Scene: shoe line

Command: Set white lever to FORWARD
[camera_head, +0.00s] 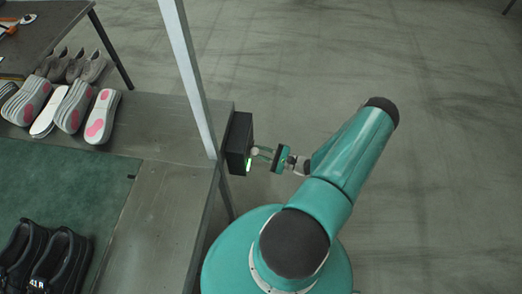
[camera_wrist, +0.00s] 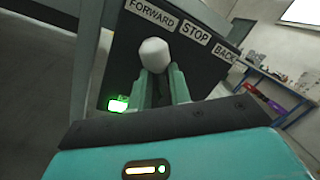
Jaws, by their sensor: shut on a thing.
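The black control box (camera_head: 238,138) is mounted at the table's right edge. In the wrist view the box (camera_wrist: 122,60) carries the labels FORWARD (camera_wrist: 153,15), STOP (camera_wrist: 195,34) and BACK (camera_wrist: 224,53) from left to right. The white lever's knob (camera_wrist: 154,53) is below the FORWARD label, left of STOP. My gripper (camera_wrist: 163,82) is shut on the white lever, its green fingers at the knob. The fingers hide the lower part of the lever. In the head view my gripper (camera_head: 262,153) reaches the box from the right.
A green light (camera_wrist: 118,105) glows on the box. A grey post (camera_head: 188,75) rises beside it. The table (camera_head: 165,205) bears pale shoe soles (camera_head: 101,117) and black shoes (camera_head: 62,262). The floor on the right is clear.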

